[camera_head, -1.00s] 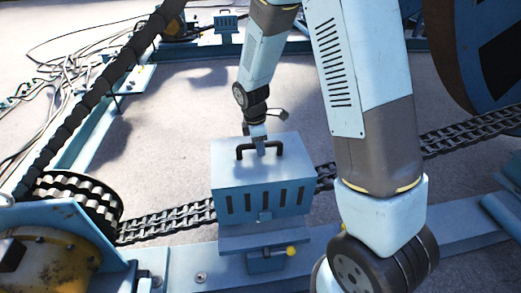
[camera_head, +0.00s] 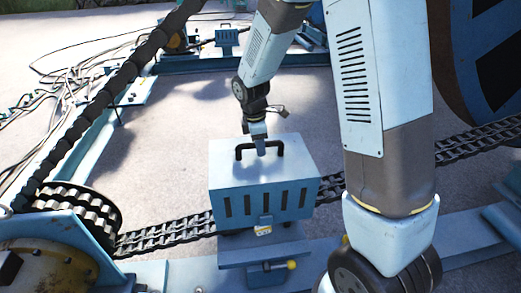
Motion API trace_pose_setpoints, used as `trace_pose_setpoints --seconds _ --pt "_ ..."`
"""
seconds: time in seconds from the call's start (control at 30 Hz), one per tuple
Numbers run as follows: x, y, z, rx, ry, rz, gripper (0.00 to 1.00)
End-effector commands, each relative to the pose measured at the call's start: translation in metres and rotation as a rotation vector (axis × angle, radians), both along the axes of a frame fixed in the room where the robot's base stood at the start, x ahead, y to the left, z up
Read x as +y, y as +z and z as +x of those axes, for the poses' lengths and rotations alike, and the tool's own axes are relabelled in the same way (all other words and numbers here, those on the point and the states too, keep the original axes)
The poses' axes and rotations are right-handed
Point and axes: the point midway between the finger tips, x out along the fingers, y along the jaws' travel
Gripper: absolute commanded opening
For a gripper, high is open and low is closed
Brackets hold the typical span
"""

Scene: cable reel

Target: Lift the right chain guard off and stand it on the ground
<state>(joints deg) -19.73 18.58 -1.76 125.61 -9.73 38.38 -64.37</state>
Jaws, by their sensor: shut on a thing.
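The chain guard (camera_head: 262,184) is a light blue box with a row of dark slots on its front and a black handle (camera_head: 277,149) on top. It is upright over the chain (camera_head: 165,236), just above a blue bracket (camera_head: 262,252). A narrow dark gap shows between its lower edge and the bracket. My gripper (camera_head: 260,150) points down from above and is shut on the handle. The fingertips are small here and partly merge with the handle.
A large reel (camera_head: 480,60) stands at the right. The blue frame beam (camera_head: 460,254) runs along the front. Grey ground (camera_head: 160,150) behind the guard is clear; cables (camera_head: 60,85) lie at far left.

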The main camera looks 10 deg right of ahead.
Motion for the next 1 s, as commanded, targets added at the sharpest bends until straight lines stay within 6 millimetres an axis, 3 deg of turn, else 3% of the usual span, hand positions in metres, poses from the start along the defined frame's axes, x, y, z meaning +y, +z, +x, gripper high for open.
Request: trace_pose_setpoints --seconds 0.63,1.0 --pt "0.001 0.036 0.001 -0.004 0.001 0.001 0.0" --pt "0.0 0.04 0.0 -0.002 0.0 0.0 0.0"
